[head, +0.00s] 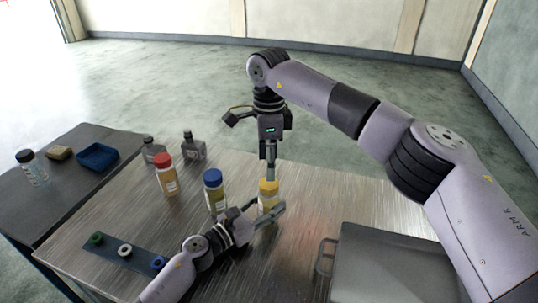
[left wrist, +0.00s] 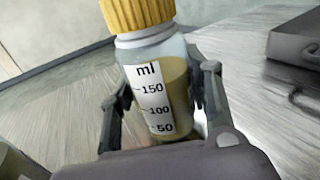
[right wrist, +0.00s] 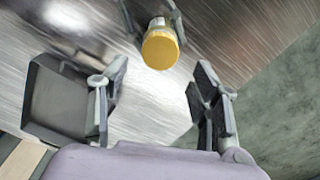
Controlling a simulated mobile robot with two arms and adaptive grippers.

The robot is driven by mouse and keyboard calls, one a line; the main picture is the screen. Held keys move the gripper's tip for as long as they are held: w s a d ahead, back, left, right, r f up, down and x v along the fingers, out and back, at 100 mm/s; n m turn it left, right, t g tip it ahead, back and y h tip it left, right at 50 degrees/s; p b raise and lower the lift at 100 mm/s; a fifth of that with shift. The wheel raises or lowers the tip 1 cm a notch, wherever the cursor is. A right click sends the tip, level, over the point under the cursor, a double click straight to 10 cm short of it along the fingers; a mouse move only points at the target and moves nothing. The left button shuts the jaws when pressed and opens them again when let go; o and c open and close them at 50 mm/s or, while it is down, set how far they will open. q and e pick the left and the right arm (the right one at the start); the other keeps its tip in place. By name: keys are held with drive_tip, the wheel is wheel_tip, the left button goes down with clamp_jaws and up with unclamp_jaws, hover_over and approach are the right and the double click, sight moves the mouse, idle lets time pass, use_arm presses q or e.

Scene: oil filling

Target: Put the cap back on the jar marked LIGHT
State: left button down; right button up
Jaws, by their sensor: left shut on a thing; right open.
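A clear jar (left wrist: 155,95) with amber liquid and an ml scale stands on the table, with a ribbed yellow cap (left wrist: 138,14) on its top. No LIGHT marking is readable. My left gripper (head: 270,214) is shut around the jar's body, with one finger on each side in the left wrist view (left wrist: 162,108). My right gripper (head: 269,155) points down above the yellow cap in the head view. In the right wrist view (right wrist: 158,100) its fingers are wide apart and empty, and the yellow cap (right wrist: 159,49) lies beyond them near the top.
A blue-capped jar (head: 215,190) and a red-capped jar (head: 165,177) stand left of the held jar. Two grey bottles (head: 193,148) are behind. A dark strip (head: 110,251) carries several coloured rings. A grey case (head: 385,265) fills the front right. A side table holds a blue tray (head: 97,157).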

sight(269, 183)
wheel_tip(269, 183, down, 6)
drive_tip(key=shift+f, duration=0.25)
drive_tip(key=shift+c, duration=0.2)
drive_tip(key=c, duration=1.2)
drive_tip(key=m, duration=1.1)
drive_tip(key=o, duration=1.3)
